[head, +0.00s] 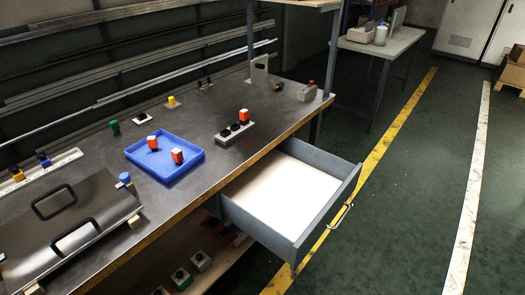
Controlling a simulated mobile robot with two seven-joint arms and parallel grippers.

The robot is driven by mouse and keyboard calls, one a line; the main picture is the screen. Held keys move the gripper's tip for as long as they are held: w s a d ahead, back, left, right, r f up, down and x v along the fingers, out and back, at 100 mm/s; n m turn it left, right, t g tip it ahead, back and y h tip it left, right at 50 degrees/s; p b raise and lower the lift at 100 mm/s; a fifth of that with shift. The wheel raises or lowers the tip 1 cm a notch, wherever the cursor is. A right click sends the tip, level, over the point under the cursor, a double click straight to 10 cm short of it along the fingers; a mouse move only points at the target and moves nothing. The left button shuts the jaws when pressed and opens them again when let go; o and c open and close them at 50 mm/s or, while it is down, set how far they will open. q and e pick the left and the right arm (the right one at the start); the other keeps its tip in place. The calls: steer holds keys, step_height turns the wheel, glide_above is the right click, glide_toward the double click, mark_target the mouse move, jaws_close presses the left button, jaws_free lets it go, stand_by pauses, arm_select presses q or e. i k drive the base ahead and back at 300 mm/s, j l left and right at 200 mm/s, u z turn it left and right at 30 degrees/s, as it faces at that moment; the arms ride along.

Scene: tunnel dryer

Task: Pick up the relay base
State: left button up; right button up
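A light grey strip (228,137) with dark round sockets lies on the metal workbench right of the blue tray. It looks like the relay base, though I cannot be sure at this size. An orange-red block (244,115) with a pale underside stands at its far right end. Two similar orange-red blocks, one at the back (152,142) and one at the front (177,156), stand in the blue tray (192,173). Neither of my grippers shows in the head view.
An open, empty-looking drawer (298,233) juts from the bench front. A metal cover with two black handles (75,236) lies at the near left. A green knob (115,127), yellow button (172,101) and upright metal plate (260,72) stand towards the back. Bench around the strip is mostly clear.

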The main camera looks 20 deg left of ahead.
mark_target(225, 137)
steer(key=u, duration=1.75)
steer(key=i+l+u, duration=0.4)
steer(key=i+l, duration=0.05)
